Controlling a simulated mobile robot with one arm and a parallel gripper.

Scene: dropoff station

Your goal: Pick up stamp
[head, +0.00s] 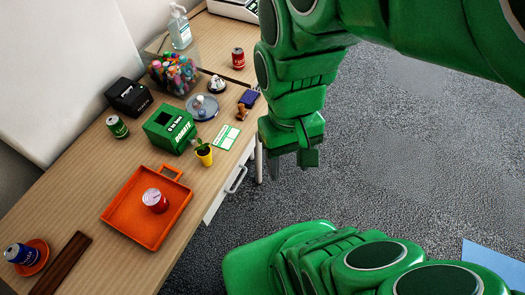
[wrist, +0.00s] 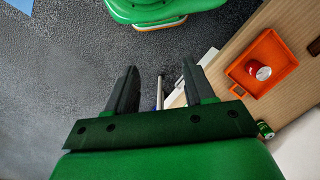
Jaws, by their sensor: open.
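A small brown stamp (head: 242,111) appears to stand near the right edge of the wooden table, just below a blue pad (head: 249,98) in the head view. It is small in the picture, so its details are unclear. My gripper (wrist: 161,72) is open and empty, with its two dark fingers apart in the wrist view. In the head view, it hangs over the grey floor to the right of the table edge, clear of the stamp. I cannot make out the stamp in the wrist view.
Near the stamp are a green-white card (head: 227,137), a potted plant (head: 203,152), a round tray (head: 212,112) and a bell (head: 217,84). A green box (head: 168,130) and an orange tray (head: 121,205) bearing a red can (head: 155,200) are farther left. The floor (head: 400,130) is open.

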